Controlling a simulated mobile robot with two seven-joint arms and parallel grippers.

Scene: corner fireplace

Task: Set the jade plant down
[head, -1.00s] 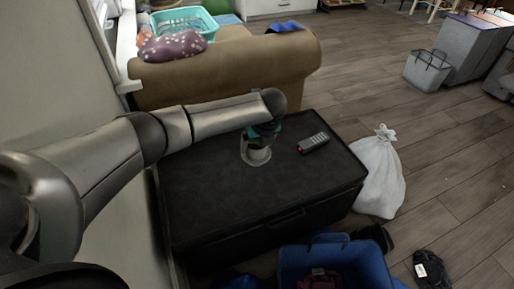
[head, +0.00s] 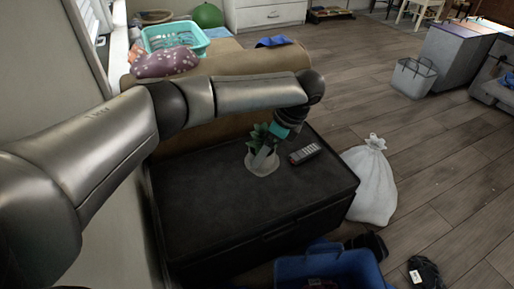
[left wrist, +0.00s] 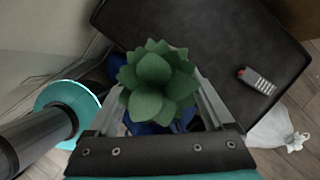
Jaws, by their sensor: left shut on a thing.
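The jade plant (head: 261,150) has green leaves and a pale pot (head: 262,164). In the head view it shows against the black chest top (head: 215,195), left of the remote. My left gripper (head: 265,158) is shut on it from above and behind. In the left wrist view the leaves of the jade plant (left wrist: 158,80) sit between the two fingers of my left gripper (left wrist: 160,105) and hide its pot. I cannot tell whether the pot touches the chest. My right gripper is not in view.
A grey remote (head: 304,153) lies on the chest, right of the plant. The chest's front and left top are bare.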

